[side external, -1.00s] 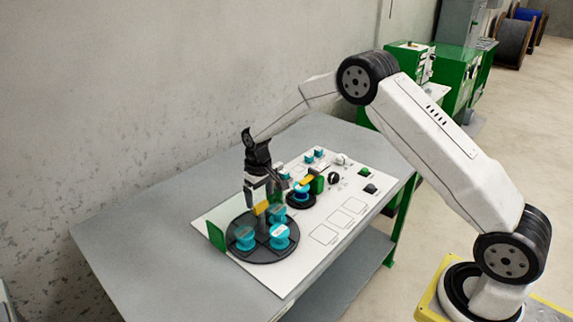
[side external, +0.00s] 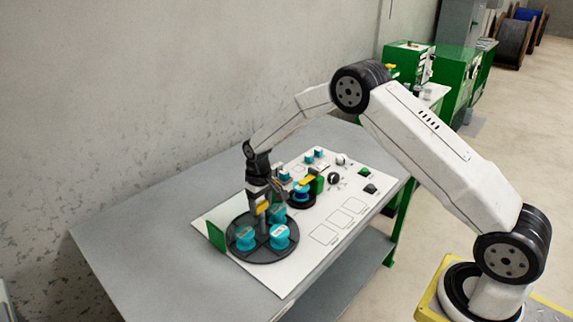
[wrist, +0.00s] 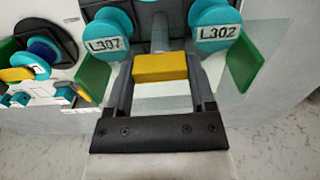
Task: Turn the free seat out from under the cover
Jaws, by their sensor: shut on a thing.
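A dark round turntable (side external: 262,258) carries cyan spools, among them one at the left (side external: 245,238), one at the front right (side external: 281,236) and one behind (side external: 278,212). My gripper (side external: 263,211) is down at the turntable. It is shut on a yellow block (wrist: 160,67), which also shows in the side view (side external: 264,208). In the wrist view, spools labelled L307 (wrist: 104,30) and L302 (wrist: 214,26) stand beyond the block, to its left and right. I cannot tell which part is the cover, nor make out the free seat.
A green upright plate (side external: 216,235) stands at the board's left edge. A smaller dark stand (side external: 302,201) with a cyan and blue spool is behind, beside a green post (side external: 318,184) with a yellow bar. The white board's front (side external: 325,235) has empty outlined squares.

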